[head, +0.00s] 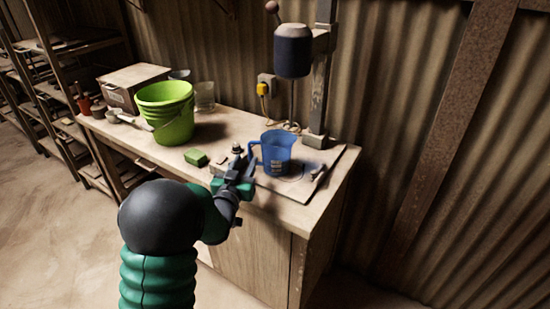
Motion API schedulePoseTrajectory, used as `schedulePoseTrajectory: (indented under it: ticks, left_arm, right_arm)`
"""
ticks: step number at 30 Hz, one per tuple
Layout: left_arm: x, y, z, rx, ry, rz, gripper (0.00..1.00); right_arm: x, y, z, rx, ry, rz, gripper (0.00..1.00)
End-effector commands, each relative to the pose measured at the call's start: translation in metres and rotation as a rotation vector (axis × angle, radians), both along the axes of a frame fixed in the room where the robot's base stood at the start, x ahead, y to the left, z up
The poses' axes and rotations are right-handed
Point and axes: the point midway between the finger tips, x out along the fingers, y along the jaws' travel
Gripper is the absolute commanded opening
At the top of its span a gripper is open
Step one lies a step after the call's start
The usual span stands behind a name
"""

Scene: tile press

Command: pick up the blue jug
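The blue jug (278,154) stands upright on a flat board (318,191) at the right end of the workbench. Its handle is on the left side, facing my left gripper. My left gripper (248,162) is just left of the jug, with its fingers close to the handle. The fingers look spread apart, with a gap between them. I cannot tell whether a finger touches the handle. My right gripper does not show.
A press or drill stand (293,52) rises behind the jug. A green bucket (166,110), a green sponge (196,157), a box (131,85) and a glass (205,95) stand left on the workbench (222,122). A dark-tipped tool (319,172) lies right of the jug.

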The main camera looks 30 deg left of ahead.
Motion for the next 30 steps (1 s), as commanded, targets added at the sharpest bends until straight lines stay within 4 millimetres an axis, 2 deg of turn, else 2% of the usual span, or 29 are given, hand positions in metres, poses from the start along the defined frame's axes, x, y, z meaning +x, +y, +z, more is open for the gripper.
schedulePoseTrajectory:
  ticks: [5, 12, 20, 28, 30]
  left_arm:
    - [0.019, 0.004, 0.000, 0.001, 0.001, 0.000, 0.36]
    - [0.059, 0.011, 0.001, 0.002, 0.001, 0.000, 0.36]
    - [0.063, 0.014, 0.002, 0.000, 0.001, 0.000, 0.36]
    - [0.063, 0.014, 0.001, 0.000, 0.001, 0.000, 0.01]
    - [0.063, 0.014, 0.001, 0.000, 0.002, 0.000, 0.00]
  right_arm:
    - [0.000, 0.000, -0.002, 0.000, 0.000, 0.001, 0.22]
    - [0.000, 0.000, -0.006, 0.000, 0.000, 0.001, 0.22]
    - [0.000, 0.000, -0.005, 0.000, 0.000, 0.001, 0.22]
    - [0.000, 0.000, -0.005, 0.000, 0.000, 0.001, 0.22]
    - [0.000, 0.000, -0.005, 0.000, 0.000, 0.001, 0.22]
